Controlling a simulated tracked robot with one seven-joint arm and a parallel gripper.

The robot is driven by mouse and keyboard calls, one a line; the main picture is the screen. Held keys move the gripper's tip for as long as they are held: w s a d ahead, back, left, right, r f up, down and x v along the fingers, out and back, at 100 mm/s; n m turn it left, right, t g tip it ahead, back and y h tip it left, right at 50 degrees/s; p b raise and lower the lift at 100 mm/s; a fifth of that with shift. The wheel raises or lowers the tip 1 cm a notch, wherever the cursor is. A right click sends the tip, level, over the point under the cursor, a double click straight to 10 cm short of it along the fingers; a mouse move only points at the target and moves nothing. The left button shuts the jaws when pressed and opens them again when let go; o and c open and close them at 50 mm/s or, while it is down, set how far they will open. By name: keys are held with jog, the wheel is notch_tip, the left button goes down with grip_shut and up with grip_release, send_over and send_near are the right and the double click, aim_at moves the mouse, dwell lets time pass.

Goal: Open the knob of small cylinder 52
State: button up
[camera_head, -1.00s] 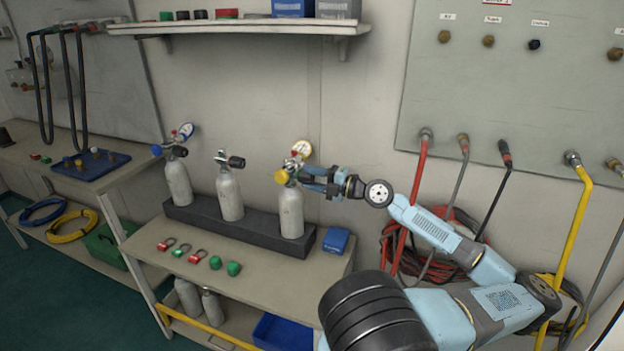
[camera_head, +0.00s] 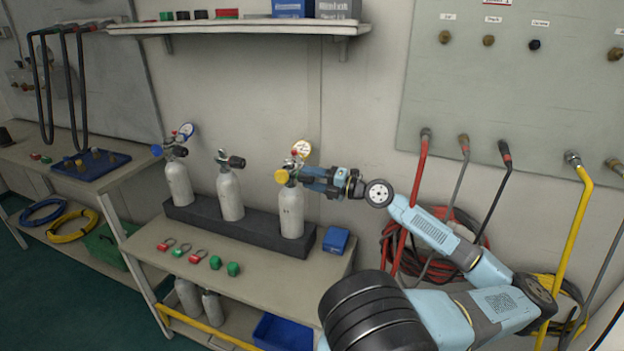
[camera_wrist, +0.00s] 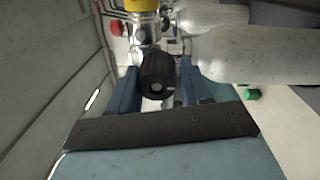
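The right small cylinder (camera_head: 291,212) stands upright in the dark rack. It has a yellow knob (camera_head: 281,176) and a white-faced gauge (camera_head: 302,148). My gripper (camera_head: 308,178) is at its valve from the right. In the wrist view, a black ribbed knob (camera_wrist: 156,74) sits between my two blue fingers, which appear shut on its sides. The cylinder body (camera_wrist: 255,55) extends to the right there, and the yellow knob (camera_wrist: 142,5) is at the top edge. The middle cylinder (camera_head: 230,197) and left cylinder (camera_head: 178,184) stand beside it. The number 52 is not legible.
The rack (camera_head: 263,232) stands on the bench (camera_head: 285,270). A blue box (camera_head: 336,240) is just right of it, and red and green fittings (camera_head: 196,257) lie in front. A shelf (camera_head: 235,28) is above. Hoses (camera_head: 421,170) hang on the right.

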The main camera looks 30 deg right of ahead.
jog(key=o, duration=0.4)
jog(key=v, duration=1.3)
jog(key=shift+s+d+f, duration=0.1)
jog(key=shift+s+d, duration=0.1)
jog(key=shift+s, duration=0.1)
